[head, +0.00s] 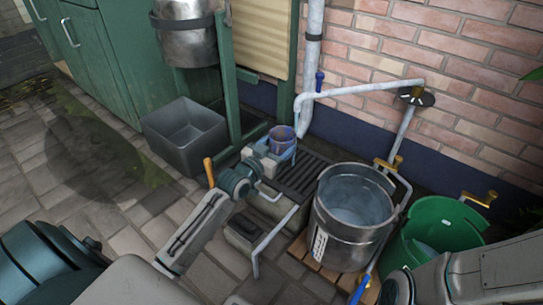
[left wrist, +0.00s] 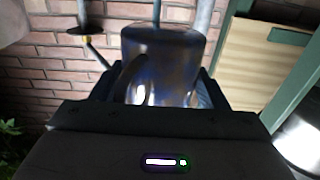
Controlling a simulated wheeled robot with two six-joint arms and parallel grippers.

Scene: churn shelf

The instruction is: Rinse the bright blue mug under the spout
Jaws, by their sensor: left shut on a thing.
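The blue mug (head: 283,136) is upright in my left gripper (head: 275,150), whose jaws are shut on it, above a dark slatted grate. In the left wrist view the mug (left wrist: 165,65) looks dark blue with brownish patches, and its dark handle faces the camera. The spout (head: 301,115) is the down-turned end of a pale pipe, just right of the mug in the head view. I cannot tell whether its mouth is over the mug, and no running water is clear. My right arm enters at lower right; its gripper is out of view.
A metal bucket (head: 352,215) stands on wooden slats right of the grate (head: 305,178). A green tub (head: 440,235) is farther right. A grey bin (head: 185,137) stands at left. A blue lever (head: 319,80) sits by the pipe. Paving at left is clear.

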